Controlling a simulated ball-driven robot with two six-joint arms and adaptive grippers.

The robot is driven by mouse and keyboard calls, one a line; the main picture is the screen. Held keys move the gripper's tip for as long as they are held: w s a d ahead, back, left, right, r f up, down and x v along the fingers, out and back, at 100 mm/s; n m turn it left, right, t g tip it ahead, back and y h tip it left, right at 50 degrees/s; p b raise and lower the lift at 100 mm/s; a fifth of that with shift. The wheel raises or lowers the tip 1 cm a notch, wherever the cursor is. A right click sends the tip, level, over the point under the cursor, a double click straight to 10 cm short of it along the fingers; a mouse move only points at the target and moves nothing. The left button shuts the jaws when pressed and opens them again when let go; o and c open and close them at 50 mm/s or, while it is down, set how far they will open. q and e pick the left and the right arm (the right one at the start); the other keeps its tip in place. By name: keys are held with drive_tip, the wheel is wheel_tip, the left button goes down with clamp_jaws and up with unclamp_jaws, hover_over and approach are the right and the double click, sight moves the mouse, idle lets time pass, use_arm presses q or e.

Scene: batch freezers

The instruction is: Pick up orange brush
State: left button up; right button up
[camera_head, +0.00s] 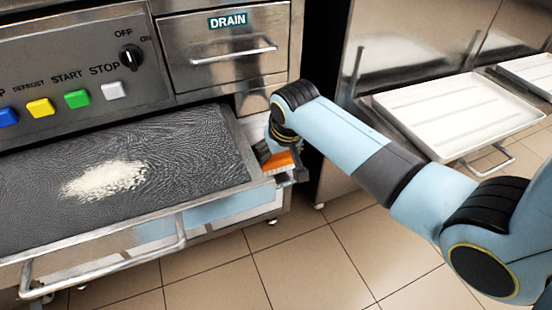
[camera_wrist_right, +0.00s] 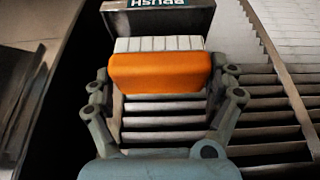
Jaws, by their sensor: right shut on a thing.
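The orange brush (camera_head: 279,160) is at the right end of the open drawer, beside the machine, in the head view. In the right wrist view the orange brush (camera_wrist_right: 160,74) fills the middle, with a pale ribbed part on its far side. My right gripper (camera_wrist_right: 164,84) has a finger on each side of the brush and is shut on it. In the head view my right gripper (camera_head: 279,168) is partly hidden by its own wrist. My left gripper is not in either view.
A sign reading BRUSH (camera_wrist_right: 158,4) tops a metal holder beyond the brush. A slatted surface (camera_wrist_right: 165,122) lies below it. The pulled-out drawer (camera_head: 190,215) carries white powder (camera_head: 105,181). White trays (camera_head: 455,115) sit on racks at right. Tiled floor (camera_head: 300,265) is clear in front.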

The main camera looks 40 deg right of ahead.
sight(289, 161)
drive_tip(key=s+r+p, duration=0.1)
drive_tip(key=s+r, duration=0.1)
drive_tip(key=s+d+r+p, duration=0.1)
drive_tip(key=s+r+p, duration=0.1)
drive_tip(key=s, duration=0.1)
drive_tip(key=shift+d+r, duration=0.1)
drive_tip(key=shift+r, duration=0.25)
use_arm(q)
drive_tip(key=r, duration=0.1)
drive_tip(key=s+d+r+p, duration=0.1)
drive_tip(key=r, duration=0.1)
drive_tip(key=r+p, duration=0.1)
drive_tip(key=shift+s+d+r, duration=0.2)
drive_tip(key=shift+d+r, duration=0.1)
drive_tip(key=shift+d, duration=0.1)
use_arm(e)
drive_tip(key=s+r, duration=0.1)
drive_tip(key=s, duration=0.1)
drive_tip(key=s+r, duration=0.1)
drive_tip(key=s, duration=0.1)
drive_tip(key=s+d+r, duration=0.1)
drive_tip(key=s, duration=0.1)
drive_tip(key=shift+s+d+r, duration=0.1)
drive_tip(key=shift+s+r, duration=0.05)
drive_tip(key=shift+s, duration=0.05)
drive_tip(key=o, duration=0.5)
drive_tip(key=shift+c, duration=0.2)
drive_tip(key=c, duration=0.3)
